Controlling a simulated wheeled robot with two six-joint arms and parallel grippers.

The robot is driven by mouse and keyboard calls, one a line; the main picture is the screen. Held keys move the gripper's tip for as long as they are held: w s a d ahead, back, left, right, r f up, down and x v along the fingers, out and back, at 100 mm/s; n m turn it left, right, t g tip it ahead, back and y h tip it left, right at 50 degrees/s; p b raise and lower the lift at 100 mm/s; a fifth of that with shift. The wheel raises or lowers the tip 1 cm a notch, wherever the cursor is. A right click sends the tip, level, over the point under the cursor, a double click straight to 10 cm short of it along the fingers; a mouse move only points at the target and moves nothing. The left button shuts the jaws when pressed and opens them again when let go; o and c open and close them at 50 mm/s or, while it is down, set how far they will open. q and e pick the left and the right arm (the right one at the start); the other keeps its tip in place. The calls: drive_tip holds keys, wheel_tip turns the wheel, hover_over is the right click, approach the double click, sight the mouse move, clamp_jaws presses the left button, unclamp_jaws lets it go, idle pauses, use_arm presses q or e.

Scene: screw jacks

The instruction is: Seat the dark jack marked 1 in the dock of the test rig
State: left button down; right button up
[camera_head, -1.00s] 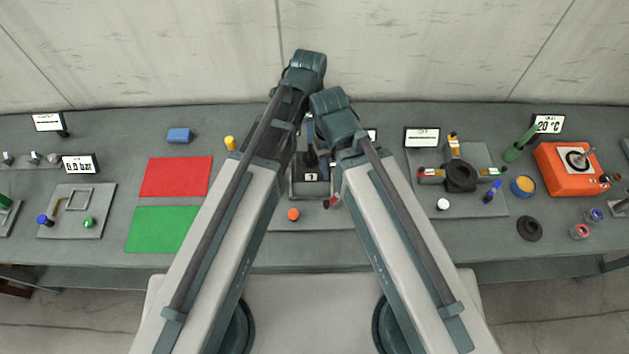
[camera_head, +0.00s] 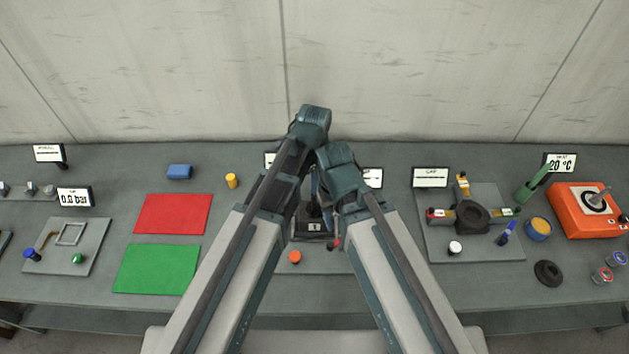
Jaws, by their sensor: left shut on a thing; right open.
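The dark jack marked 1 (camera_head: 314,227) shows in the gap between my two forearms, with its white label facing me. It stands upright at the back of the grey board (camera_head: 286,264), which looks like the test rig's base. My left gripper (camera_head: 313,190) points down over the jack and is shut on it; the fingers are mostly hidden by my arms. My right gripper (camera_head: 332,205) is open, close to the right of the jack, its fingertips largely covered by its own wrist. The dock is hidden, so I cannot tell whether the jack touches it.
An orange knob (camera_head: 295,257) sits in front of the jack. A red mat (camera_head: 172,214) and a green mat (camera_head: 157,269) lie to the left. A fixture board (camera_head: 440,246) with a dark round part (camera_head: 472,216) is to the right. My forearms nearly touch at the wrists.

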use_arm(q)
drive_tip(key=shift+f+b, duration=1.8)
drive_tip(key=shift+b, duration=0.05)
drive_tip(key=shift+f, duration=0.1)
drive_tip(key=c, duration=0.7)
unclamp_jaws()
drive_tip(key=shift+c, duration=0.2)
wheel_tip(320, 180, up, 12)
drive_tip(key=p, duration=1.2)
drive_tip(key=shift+r, duration=0.2)
drive_tip(key=shift+f, duration=0.1)
